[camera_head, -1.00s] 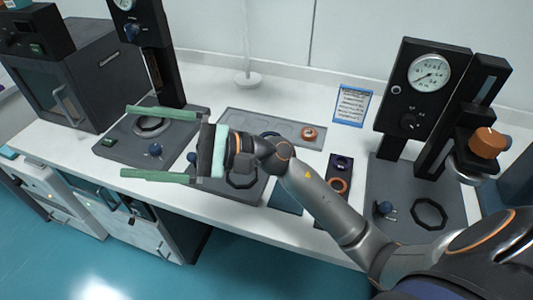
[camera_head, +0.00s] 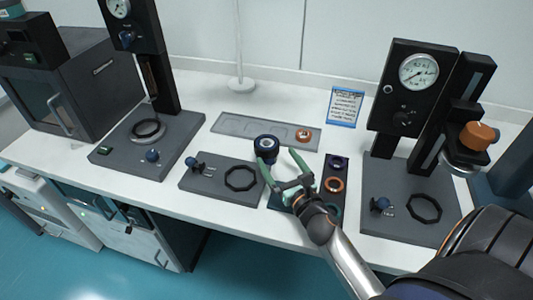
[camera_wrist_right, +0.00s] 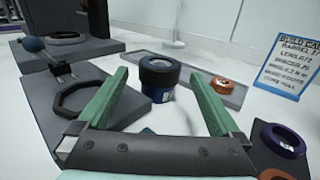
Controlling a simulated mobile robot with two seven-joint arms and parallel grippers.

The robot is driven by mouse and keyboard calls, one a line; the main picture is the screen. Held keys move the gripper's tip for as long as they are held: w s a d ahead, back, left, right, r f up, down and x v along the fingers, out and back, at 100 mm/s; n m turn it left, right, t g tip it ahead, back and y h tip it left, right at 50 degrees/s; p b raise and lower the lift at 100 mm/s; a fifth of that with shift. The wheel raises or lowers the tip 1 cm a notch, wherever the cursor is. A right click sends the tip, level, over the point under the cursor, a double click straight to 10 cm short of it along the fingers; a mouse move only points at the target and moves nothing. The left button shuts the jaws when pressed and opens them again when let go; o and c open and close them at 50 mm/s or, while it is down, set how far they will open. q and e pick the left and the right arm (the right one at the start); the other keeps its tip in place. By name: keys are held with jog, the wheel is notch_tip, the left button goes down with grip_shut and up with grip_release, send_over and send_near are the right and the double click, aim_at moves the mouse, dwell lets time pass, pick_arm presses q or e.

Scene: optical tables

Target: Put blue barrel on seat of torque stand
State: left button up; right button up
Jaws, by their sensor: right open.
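The blue barrel (camera_head: 266,145), a short cylinder with a black top, stands upright on the white bench; it also shows in the right wrist view (camera_wrist_right: 160,82). My right gripper (camera_head: 278,156) is open, with its green fingers pointing toward the barrel. In the wrist view the barrel appears between the fingertips, with no visible contact. A low grey stand (camera_head: 208,181) with an octagonal ring seat (camera_head: 241,179) and a blue-knobbed lever lies left of the gripper. It may be the torque stand; a similar ring is on the right gauge stand's base. My left gripper is not in view.
A grey tray (camera_head: 240,124) with an orange-ringed part lies behind the barrel. A dark holder (camera_head: 335,172) with rings lies right of the gripper. Gauge stands (camera_head: 405,85) rise at left and right. A blue-edged card (camera_head: 345,106) is at the back.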

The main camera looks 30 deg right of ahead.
aim_at(267, 143)
jog(key=shift+w+d+f+p, duration=0.1)
jog(key=shift+w+d, duration=0.15)
jog(key=shift+w, duration=1)
jog(key=shift+w+d+f+p, duration=0.1)
jog(key=shift+w+d, duration=0.1)
jog(key=shift+w, duration=1.1)
jog(key=shift+w+d+p, duration=0.1)
jog(key=shift+w+d, duration=0.15)
jog(key=shift+w, duration=1)
jog(key=shift+r, duration=0.1)
grip_shut()
